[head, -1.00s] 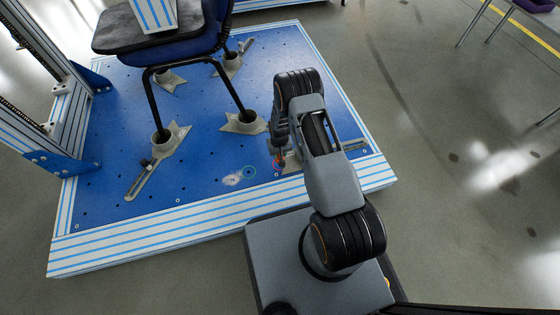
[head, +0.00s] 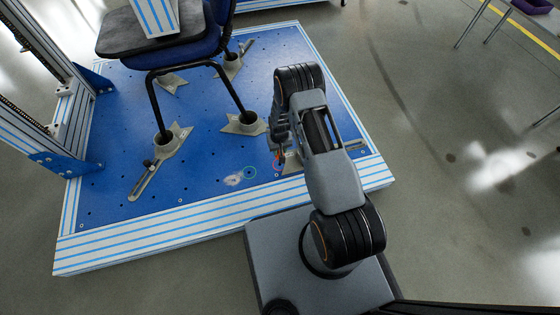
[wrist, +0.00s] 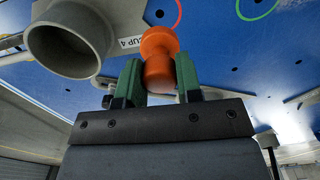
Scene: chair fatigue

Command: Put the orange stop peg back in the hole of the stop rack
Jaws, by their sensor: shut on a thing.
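The orange stop peg (wrist: 158,55) is held between the green fingers of my gripper (wrist: 159,80) in the wrist view. Its wide round head and narrower neck show, and its lower end is hidden behind the gripper body. In the head view my gripper (head: 280,148) is low over the front right of the blue plate, partly hidden by my arm.
A grey cup marked CUP 4 (wrist: 65,45) is close left of the peg.

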